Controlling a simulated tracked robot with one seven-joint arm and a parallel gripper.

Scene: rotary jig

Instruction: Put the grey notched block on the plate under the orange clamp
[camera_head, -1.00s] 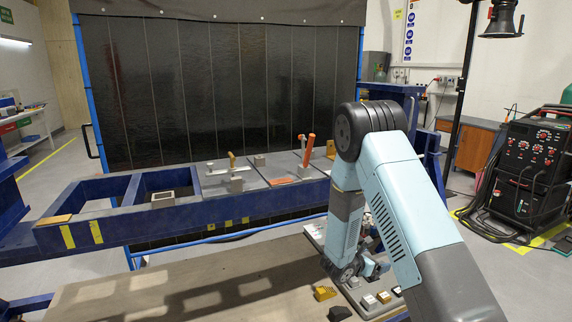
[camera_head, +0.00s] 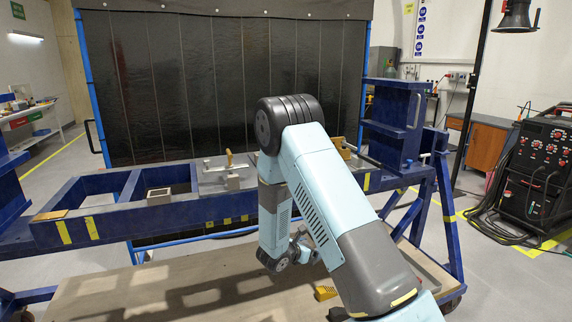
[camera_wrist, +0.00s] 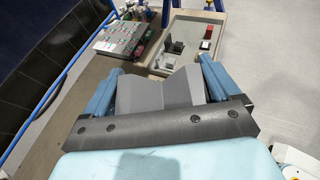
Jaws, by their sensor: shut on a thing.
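The grey notched block (camera_wrist: 153,95) is in the wrist view, between the two blue fingers of my gripper (camera_wrist: 160,68). My gripper is shut on it, and the block's V-shaped notch shows between the fingers. The gripper and block cannot be made out in the head view.
The wrist view shows a tray (camera_wrist: 184,17) with several small blocks.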

